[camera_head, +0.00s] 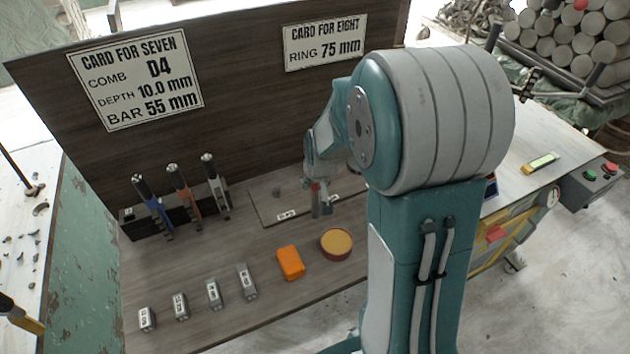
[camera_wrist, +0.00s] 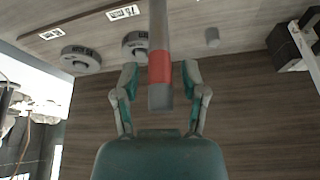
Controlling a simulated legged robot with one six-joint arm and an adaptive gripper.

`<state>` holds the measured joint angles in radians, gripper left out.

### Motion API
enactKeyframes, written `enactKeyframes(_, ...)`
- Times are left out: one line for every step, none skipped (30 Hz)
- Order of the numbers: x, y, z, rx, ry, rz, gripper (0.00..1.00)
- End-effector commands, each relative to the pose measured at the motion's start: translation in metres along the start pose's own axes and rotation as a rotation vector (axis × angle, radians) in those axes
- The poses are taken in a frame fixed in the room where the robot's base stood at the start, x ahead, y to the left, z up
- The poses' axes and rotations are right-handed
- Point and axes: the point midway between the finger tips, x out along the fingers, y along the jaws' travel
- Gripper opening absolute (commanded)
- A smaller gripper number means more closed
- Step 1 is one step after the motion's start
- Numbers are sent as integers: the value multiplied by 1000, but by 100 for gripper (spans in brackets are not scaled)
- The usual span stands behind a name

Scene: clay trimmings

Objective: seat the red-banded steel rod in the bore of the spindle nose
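The steel rod (camera_head: 317,207) with its red band stands roughly upright over the light board on the bench in the head view. Its red band (camera_wrist: 159,67) and near end show in the wrist view, and its far end runs out of the picture. My gripper (camera_wrist: 160,68) has one finger on each side of the rod, with a visible gap on both sides. In the head view my gripper (camera_head: 318,178) points down at the rod's top. I cannot make out the spindle nose or its bore, or whether the rod's lower end sits in anything.
Two grey discs (camera_wrist: 80,60) (camera_wrist: 133,45) and a short grey cylinder (camera_wrist: 212,37) lie near the rod. A tall panel (camera_head: 235,80) closes the back.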

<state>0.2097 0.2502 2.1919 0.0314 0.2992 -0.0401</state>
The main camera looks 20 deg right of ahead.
Motion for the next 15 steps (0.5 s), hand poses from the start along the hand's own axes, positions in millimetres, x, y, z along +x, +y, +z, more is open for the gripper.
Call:
enactKeyframes(0, 0, 0, 0, 0, 0, 62)
enactKeyframes(0, 0, 0, 0, 0, 0, 62)
enactKeyframes(0, 0, 0, 0, 0, 0, 62)
enactKeyframes(0, 0, 0, 0, 0, 0, 62)
enactKeyframes(0, 0, 0, 0, 0, 0, 62)
enactKeyframes(0, 0, 0, 0, 0, 0, 62)
enactKeyframes(0, 0, 0, 0, 0, 0, 62)
enactKeyframes(0, 0, 0, 0, 0, 0, 62)
enactKeyframes(-1, 0, 0, 0, 1, 0, 62)
enactKeyframes(-2, 0, -1, 0, 1, 0, 62)
enactKeyframes(-4, 0, -1, 0, 2, 0, 62)
enactKeyframes(-7, 0, -2, 0, 3, 0, 62)
enactKeyframes(-10, 0, -2, 0, 4, 0, 62)
enactKeyframes(-14, 0, -2, 0, 4, 0, 62)
enactKeyframes(-20, 0, -2, 0, 5, 0, 62)
